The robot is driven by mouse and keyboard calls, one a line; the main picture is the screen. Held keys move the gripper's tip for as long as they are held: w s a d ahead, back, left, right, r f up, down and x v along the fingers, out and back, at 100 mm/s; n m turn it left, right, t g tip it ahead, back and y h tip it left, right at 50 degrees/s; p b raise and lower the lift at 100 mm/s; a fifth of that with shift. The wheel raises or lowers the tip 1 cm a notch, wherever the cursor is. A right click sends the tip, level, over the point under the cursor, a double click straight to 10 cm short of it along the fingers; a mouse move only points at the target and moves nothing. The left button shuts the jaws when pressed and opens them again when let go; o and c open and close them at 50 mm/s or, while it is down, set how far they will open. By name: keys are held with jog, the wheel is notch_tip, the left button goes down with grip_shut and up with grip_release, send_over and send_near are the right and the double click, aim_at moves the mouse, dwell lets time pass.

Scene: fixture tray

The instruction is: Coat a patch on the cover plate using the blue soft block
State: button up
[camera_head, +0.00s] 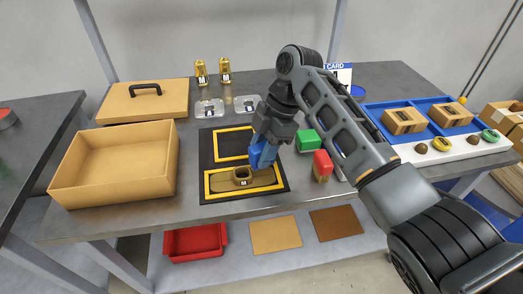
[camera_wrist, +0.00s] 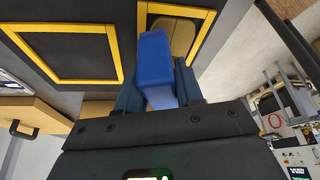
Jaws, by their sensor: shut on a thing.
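My gripper (camera_head: 264,150) is shut on the blue soft block (camera_head: 260,157), holding it over the black mat. In the wrist view the block (camera_wrist: 156,65) stands out between the two fingers (camera_wrist: 158,95). The tan cover plate (camera_head: 262,182) lies inside the mat's front yellow frame, with a raised boss marked M on it. The block is just behind and right of the boss; I cannot tell whether it touches the plate. Part of the plate (camera_wrist: 183,36) shows beyond the block in the wrist view, the rest hidden by block and frame edge.
A green block (camera_head: 306,141) and a red block (camera_head: 322,162) stand right of the mat, near my arm. An open cardboard box (camera_head: 112,195) stands left. Two gold fittings (camera_head: 212,72) stand at the back. The mat's rear frame (camera_head: 232,143) looks empty.

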aim_at(257, 185)
jog(key=shift+f+b, duration=0.65)
jog(key=shift+f, duration=0.3)
dwell(0.3)
jog(key=shift+s+r+p, duration=0.15)
jog(key=shift+s+p, duration=0.05)
jog(key=shift+p, duration=0.2)
jog(key=shift+s+d+r+p, duration=0.1)
jog(key=shift+s+d+p, duration=0.05)
jog(key=shift+s+p, duration=0.4)
jog(key=shift+s+d+p, duration=0.15)
jog(key=shift+s+p, duration=0.25)
jog(key=shift+p, duration=0.15)
jog(key=shift+s+d+p, duration=0.15)
jog(key=shift+s+p, duration=0.4)
jog(key=shift+s, duration=0.05)
jog(key=shift+s+f, duration=0.2)
